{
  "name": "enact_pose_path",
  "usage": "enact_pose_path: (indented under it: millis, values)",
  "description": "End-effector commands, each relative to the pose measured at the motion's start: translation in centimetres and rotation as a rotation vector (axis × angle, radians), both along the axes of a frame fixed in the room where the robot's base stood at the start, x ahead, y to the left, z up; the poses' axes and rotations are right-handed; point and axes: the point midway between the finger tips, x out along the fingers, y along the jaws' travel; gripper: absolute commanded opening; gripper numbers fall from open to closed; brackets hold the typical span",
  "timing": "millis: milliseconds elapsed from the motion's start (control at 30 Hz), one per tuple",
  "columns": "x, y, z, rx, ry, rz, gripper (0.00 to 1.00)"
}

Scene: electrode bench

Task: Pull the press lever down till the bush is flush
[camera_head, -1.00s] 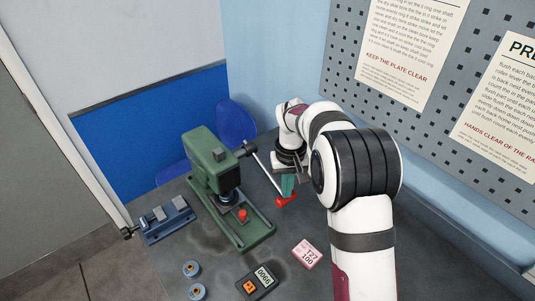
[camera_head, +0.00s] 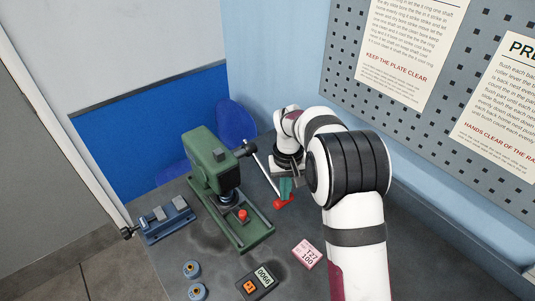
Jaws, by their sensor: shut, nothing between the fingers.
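The green press (camera_head: 208,163) stands on the dark bench, left of my arm. Its lever (camera_head: 263,172) is a thin silver rod that slopes down to the right and ends in a red knob (camera_head: 283,204). My gripper (camera_head: 287,188) is at the lower part of the lever, just above the red knob, with its teal fingers shut. I cannot tell whether the fingers touch the lever. Under the ram, a red part (camera_head: 242,215) shows on the press base (camera_head: 252,237). The bush is too small and hidden to tell whether it is flush.
A blue vise (camera_head: 166,221) stands left of the press. Two small blue-rimmed rings (camera_head: 192,268), a dark counter reading 0066 (camera_head: 257,282) and a pink block (camera_head: 307,254) lie in front. A pegboard (camera_head: 350,60) with notices is behind at right. A blue chair (camera_head: 237,120) stands beyond the bench.

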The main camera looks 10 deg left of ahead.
Motion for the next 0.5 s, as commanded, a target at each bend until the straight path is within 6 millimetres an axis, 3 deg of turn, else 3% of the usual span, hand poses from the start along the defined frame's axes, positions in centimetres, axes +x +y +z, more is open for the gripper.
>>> enact_pose_path:
  millis: [500]
  values:
    - [0.3, 0.4, -1.3, 0.0, 0.001, 0.0, 0.0]
